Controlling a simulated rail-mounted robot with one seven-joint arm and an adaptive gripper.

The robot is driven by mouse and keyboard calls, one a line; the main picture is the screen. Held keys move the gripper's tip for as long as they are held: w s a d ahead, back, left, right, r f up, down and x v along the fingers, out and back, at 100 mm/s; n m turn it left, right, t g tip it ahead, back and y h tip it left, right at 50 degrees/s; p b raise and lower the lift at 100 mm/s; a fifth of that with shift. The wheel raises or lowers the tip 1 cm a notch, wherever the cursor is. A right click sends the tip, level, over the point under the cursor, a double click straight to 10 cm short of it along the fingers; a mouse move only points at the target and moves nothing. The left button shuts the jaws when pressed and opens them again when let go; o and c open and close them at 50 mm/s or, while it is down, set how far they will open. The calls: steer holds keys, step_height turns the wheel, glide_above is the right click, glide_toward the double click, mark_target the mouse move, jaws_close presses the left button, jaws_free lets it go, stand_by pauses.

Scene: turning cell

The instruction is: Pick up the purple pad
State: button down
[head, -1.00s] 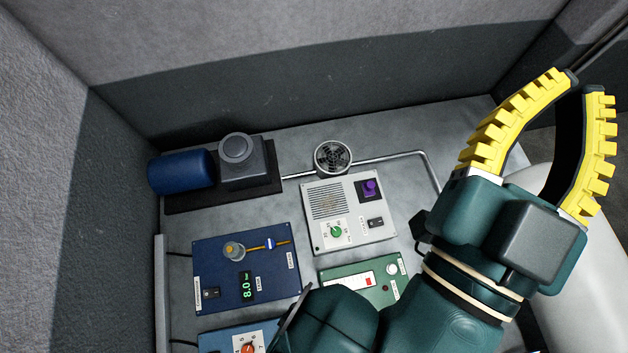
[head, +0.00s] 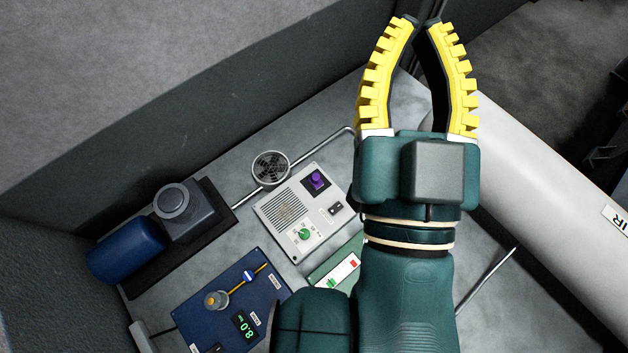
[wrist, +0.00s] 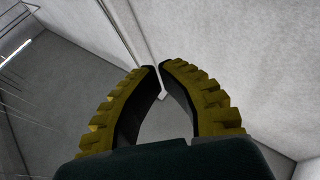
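A small purple block-like piece (head: 315,181) sits on a dark square on the pale grey panel in the head view. I cannot tell whether it is a loose pad or a control on the panel. No other purple thing shows. My gripper (head: 421,22) is up and to the right of it in the head view, clearly apart from it. Its two ribbed yellow fingers with black inner faces curve inward. Their tips are close together with only a narrow gap, and nothing shows between them. In the wrist view my gripper (wrist: 158,66) faces bare grey surfaces.
Beside the grey panel (head: 270,222) lie a round fan (head: 270,168), a blue panel (head: 203,326) and a green panel (head: 319,273), partly hidden by my arm. A blue cylinder (head: 127,250) and dark box are at left. A large white pipe (head: 560,190) is at right.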

stand_by(0.4)
steer(key=c, duration=0.8)
jaws_free()
